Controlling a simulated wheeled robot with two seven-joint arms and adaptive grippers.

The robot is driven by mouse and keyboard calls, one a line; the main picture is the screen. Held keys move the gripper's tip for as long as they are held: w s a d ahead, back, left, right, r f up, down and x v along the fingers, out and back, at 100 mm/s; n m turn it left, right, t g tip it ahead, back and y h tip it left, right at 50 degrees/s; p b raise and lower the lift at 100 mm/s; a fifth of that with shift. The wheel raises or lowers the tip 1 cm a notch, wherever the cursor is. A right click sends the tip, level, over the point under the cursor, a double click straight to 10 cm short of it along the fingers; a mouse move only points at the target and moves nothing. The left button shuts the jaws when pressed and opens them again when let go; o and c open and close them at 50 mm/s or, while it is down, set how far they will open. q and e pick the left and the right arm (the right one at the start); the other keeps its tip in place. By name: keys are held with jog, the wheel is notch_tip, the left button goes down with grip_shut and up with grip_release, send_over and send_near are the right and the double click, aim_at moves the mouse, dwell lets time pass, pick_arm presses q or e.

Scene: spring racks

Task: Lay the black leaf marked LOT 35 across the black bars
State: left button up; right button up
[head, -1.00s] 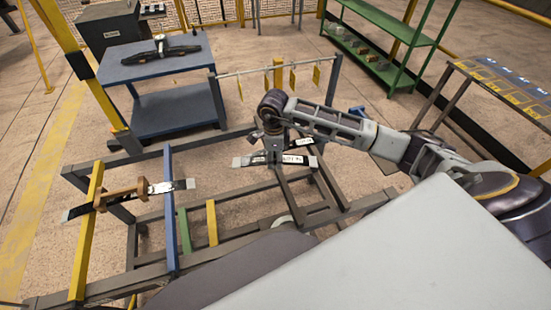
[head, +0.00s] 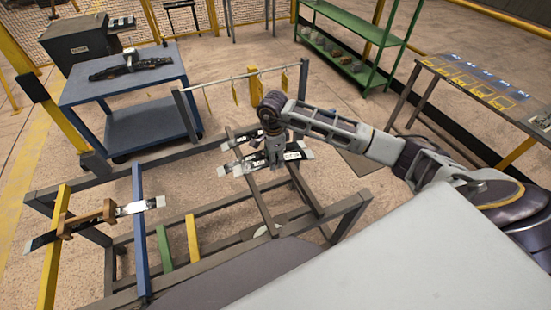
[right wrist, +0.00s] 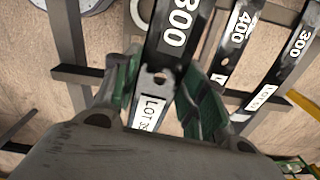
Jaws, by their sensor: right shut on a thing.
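My right gripper (head: 273,162) is shut on a black leaf with light ends (head: 256,167), near the far end of a dark rack. In the right wrist view this leaf (right wrist: 172,40) runs between the green-padded fingers (right wrist: 160,105). Its large number ends in 00, and its white label reads LOT 3 with the last digit partly hidden. Two dark bars (head: 262,202) run under and in front of the held leaf. I cannot tell whether the leaf touches them. Another black leaf (head: 240,141) lies just behind it. My left gripper is not in view.
In the right wrist view, leaves marked 400 (right wrist: 235,45) and 300 (right wrist: 290,55) lie to the right. Another leaf (head: 130,208) crosses yellow (head: 52,250) and blue (head: 140,235) bars. A blue cart (head: 125,80) and green shelf (head: 350,50) stand behind.

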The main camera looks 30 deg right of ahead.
jog(key=shift+w+a+r+n, duration=0.1)
jog(key=shift+w+a+n, duration=0.1)
jog(key=shift+n, duration=0.3)
jog(key=shift+d, duration=0.1)
dwell(0.4)
